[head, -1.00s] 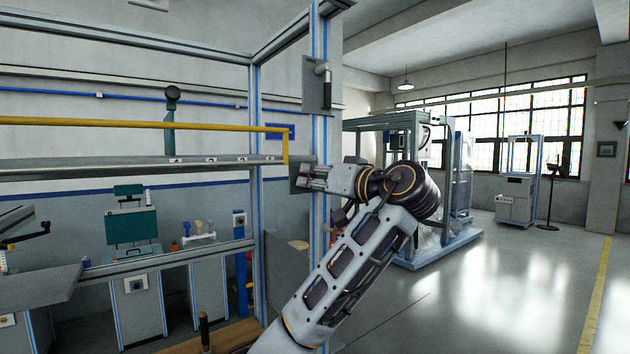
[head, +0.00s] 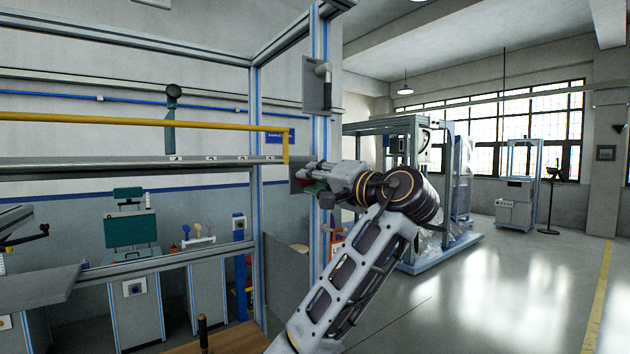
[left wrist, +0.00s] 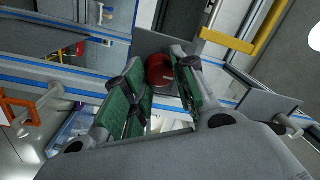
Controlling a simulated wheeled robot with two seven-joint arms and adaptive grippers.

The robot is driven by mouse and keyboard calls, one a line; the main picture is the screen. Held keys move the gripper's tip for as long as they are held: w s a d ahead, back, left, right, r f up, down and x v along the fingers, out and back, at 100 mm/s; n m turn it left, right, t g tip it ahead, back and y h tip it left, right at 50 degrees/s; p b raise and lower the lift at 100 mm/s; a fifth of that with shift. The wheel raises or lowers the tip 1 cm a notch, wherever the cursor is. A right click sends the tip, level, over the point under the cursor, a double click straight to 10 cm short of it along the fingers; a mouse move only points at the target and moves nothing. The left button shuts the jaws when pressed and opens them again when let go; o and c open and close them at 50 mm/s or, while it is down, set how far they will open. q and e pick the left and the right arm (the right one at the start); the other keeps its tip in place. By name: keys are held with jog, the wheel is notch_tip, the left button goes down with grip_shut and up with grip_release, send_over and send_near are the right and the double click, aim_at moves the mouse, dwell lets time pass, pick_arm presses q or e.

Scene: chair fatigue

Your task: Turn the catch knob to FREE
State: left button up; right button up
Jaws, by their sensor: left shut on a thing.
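A round red knob (left wrist: 158,70) sits on a square grey plate (left wrist: 143,42) in the left wrist view. In the head view the plate (head: 295,165) is on the near blue-striped upright, mostly behind my gripper. My left gripper (left wrist: 161,78) has its green-padded fingers on either side of the knob and is shut on it. In the head view the left gripper (head: 306,180) meets the plate from the right, with its wrist tilted. The knob's pointer and any FREE marking cannot be made out. My right gripper is not in view.
A yellow bar (head: 150,122) runs across left of the gripper, its end bent down close to the plate. Another plate with a black-gripped handle (head: 327,88) is higher on the same upright (head: 320,130). Open floor (head: 510,290) lies to the right.

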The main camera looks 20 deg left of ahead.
pick_arm(q)
jog(key=shift+f+m+t+p, duration=0.1)
jog(key=shift+m+t+p, duration=0.25)
jog(key=shift+m, duration=1.95)
jog(key=shift+f+m+t+p, duration=0.15)
jog(key=shift+m+p, duration=0.3)
jog(key=shift+m, duration=1.85)
jog(key=o, duration=1)
jog(key=shift+o, duration=0.2)
jog(key=shift+r, duration=0.1)
